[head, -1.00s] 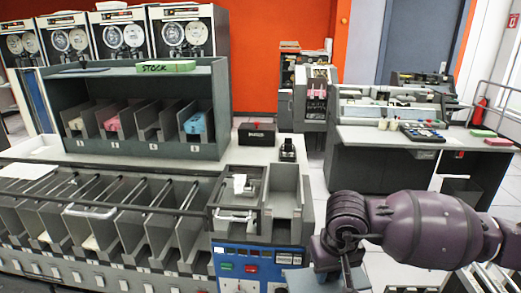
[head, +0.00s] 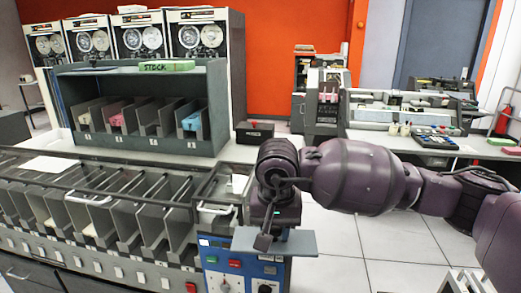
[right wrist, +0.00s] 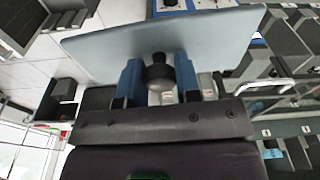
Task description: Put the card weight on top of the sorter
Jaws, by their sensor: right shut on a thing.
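The card weight is a flat grey plate (head: 298,243) with a black knob (right wrist: 158,74), which shows in the right wrist view. My right gripper (head: 270,232) is shut on the knob, one blue finger on each side, with the plate beyond the fingertips. In the head view the plate looks roughly level and overlaps the sorter's blue control panel. The sorter (head: 150,274) is the long grey machine with a row of pockets. My right gripper and wrist hide part of its right end. My left gripper is not in view.
A grey rack (head: 217,80) with card slots and a green STOCK box (head: 166,66) stands behind the sorter. A black box (head: 255,130) sits on the table beside it. A desk with machines (head: 440,146) is at the right. The floor (head: 350,240) right of the sorter is clear.

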